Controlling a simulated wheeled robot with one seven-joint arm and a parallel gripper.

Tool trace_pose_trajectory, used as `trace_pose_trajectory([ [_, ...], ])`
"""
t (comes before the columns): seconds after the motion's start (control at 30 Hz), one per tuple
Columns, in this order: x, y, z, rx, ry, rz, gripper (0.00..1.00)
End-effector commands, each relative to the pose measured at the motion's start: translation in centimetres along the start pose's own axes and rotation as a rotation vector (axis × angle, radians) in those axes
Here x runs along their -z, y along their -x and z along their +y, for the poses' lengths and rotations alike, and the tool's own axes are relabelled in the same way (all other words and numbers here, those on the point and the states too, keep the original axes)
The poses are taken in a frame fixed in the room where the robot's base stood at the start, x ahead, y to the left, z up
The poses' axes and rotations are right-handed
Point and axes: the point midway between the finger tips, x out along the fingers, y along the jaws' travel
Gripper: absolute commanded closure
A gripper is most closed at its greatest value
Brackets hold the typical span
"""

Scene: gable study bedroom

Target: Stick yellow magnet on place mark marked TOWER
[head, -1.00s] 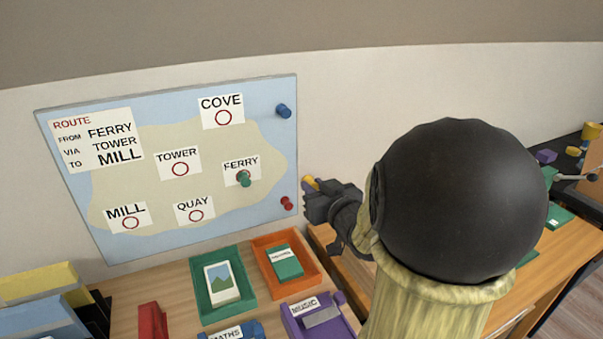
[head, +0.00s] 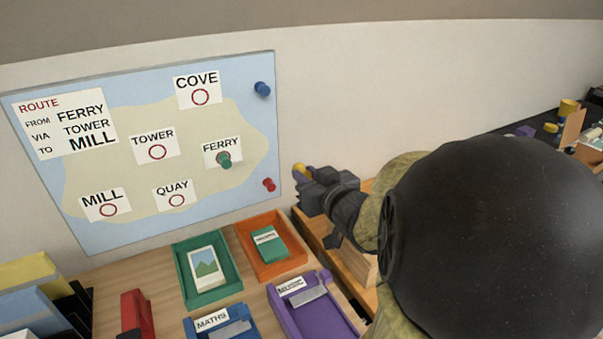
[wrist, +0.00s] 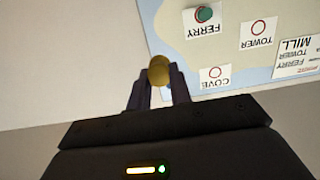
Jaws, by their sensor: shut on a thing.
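My gripper (head: 308,178) is shut on the yellow magnet (head: 299,170), just right of the map board (head: 70,225) in the head view. In the wrist view the yellow magnet (wrist: 159,70) sits between the fingertips, with the board behind and to the right. The TOWER mark (head: 157,152) is an empty red ring on a white card left of FERRY; it also shows in the wrist view (wrist: 258,28). A green magnet (head: 226,162) sits on the FERRY mark.
A blue magnet (head: 262,89) and a red magnet (head: 269,184) are on the board's right edge. The COVE, MILL and QUAY rings are empty. Below the board, the desk holds a green tray (head: 232,295), an orange tray (head: 298,265) and a purple box (head: 335,325).

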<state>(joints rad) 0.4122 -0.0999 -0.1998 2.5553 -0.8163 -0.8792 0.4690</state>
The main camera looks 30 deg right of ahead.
Motion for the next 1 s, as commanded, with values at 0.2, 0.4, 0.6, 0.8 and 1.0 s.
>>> trace_pose_trajectory([
  [0.2, -0.2, 0.5, 0.0, -0.001, 0.001, 0.002, 0.92],
  [0.4, -0.3, 1.3, 0.0, 0.001, 0.001, 0.002, 0.92],
  [0.6, -0.5, 2.1, 0.0, 0.000, 0.001, 0.001, 0.92],
  [0.8, -0.6, 2.9, 0.0, 0.000, 0.001, 0.001, 0.92],
  [1.0, -0.7, 3.7, 0.0, 0.000, 0.000, 0.002, 0.92],
])
